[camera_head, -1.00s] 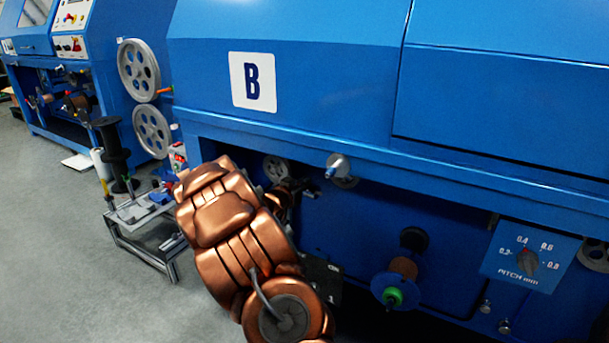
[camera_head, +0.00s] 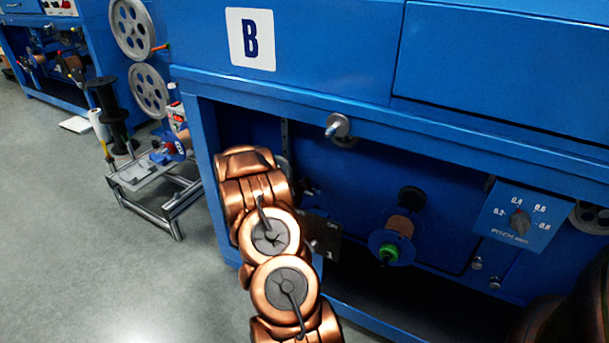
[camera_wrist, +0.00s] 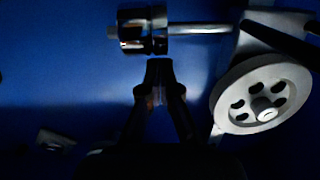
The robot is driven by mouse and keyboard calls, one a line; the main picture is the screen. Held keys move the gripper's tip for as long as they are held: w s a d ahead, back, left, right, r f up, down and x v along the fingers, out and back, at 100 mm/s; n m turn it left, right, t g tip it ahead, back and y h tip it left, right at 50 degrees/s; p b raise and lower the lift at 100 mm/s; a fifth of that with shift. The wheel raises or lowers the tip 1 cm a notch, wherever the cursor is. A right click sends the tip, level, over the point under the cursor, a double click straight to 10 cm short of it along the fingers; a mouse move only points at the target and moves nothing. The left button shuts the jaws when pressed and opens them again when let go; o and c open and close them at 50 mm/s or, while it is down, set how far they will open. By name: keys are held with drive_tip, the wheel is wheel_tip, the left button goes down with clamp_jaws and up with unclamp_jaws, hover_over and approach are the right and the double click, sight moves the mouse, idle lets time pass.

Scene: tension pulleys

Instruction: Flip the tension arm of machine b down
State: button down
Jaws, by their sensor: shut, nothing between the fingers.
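Machine B (camera_head: 300,80) is the blue cabinet with the white "B" label (camera_head: 250,40). In the wrist view a grey spoked pulley (camera_wrist: 262,95) sits at the right on a pale arm-like piece (camera_wrist: 262,30), probably the tension arm. A dark, shiny cylinder (camera_wrist: 143,30) on a metal rod (camera_wrist: 200,29) lies across the top. My gripper (camera_wrist: 158,66) is shut and empty, its tips just below the cylinder and left of the pulley; I cannot tell whether they touch the cylinder.
A spool with a green hub (camera_head: 391,250) and the pitch dial (camera_head: 520,220) are to the right. A small stand (camera_head: 150,180) is at the left, with open floor (camera_head: 80,240) in front.

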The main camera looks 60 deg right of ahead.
drive_tip(key=shift+f, duration=0.35)
drive_tip(key=shift+f, duration=0.1)
drive_tip(key=a+r+p, duration=0.5)
drive_tip(key=a, duration=0.5)
drive_tip(key=shift+s+a+r, duration=0.15)
drive_tip(key=shift+s+a, duration=0.1)
idle(0.8)
